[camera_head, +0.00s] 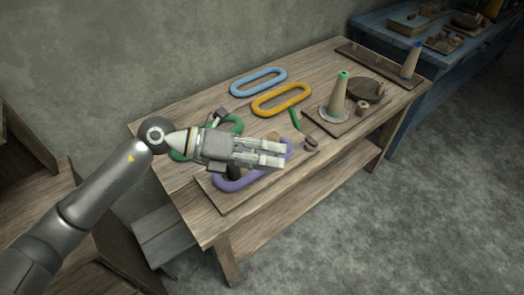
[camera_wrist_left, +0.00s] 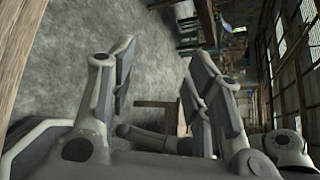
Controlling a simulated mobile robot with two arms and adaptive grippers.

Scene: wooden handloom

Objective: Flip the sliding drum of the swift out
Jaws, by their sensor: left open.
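My left gripper (camera_head: 282,154) comes in from the left over the wooden table and points right. It is open, with nothing visible between its fingers, which also show in the left wrist view (camera_wrist_left: 162,70). Below and behind it lie a purple ring (camera_head: 236,184) and a green ring (camera_head: 178,155), both partly covered by the gripper. I cannot make out a swift or its sliding drum for certain in either view. My right gripper is not in view.
The wooden table (camera_head: 220,215) also holds a blue ring (camera_head: 258,81), an orange ring (camera_head: 281,99), a cone with a green tip (camera_head: 338,96) and a cone with a blue tip (camera_head: 411,60). A blue bench (camera_head: 398,40) stands behind right. The floor in front is clear.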

